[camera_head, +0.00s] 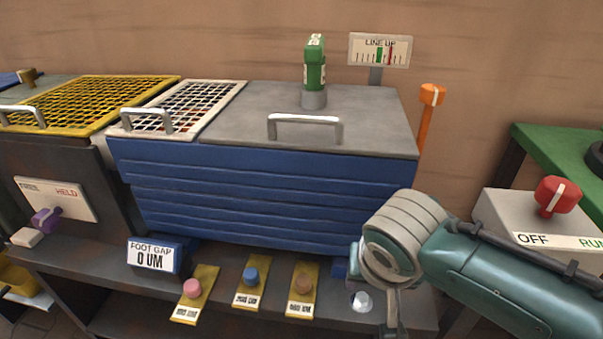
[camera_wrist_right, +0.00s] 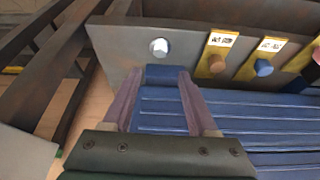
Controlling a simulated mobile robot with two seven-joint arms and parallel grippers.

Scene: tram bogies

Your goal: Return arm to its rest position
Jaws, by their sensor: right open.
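My right arm (camera_head: 510,285) is teal and reaches in from the right in the head view. Its wrist (camera_head: 395,240) is bent in front of the right end of the blue ribbed box (camera_head: 260,190). My right gripper (camera_wrist_right: 155,80) is open in the right wrist view, its two fingers spread apart. A small blue block (camera_wrist_right: 165,75) at the box's foot shows between the fingertips; I cannot tell whether they touch it. In the head view the wrist largely hides the fingers. My left arm and gripper are not in view.
A silver bolt head (camera_head: 361,301) and several yellow plates with coloured knobs (camera_head: 252,275) line the front ledge. A "FOOT GAP 0 UM" display (camera_head: 152,256) stands left. An orange post (camera_head: 430,105) and a red-knobbed switch box (camera_head: 510,212) stand near the arm.

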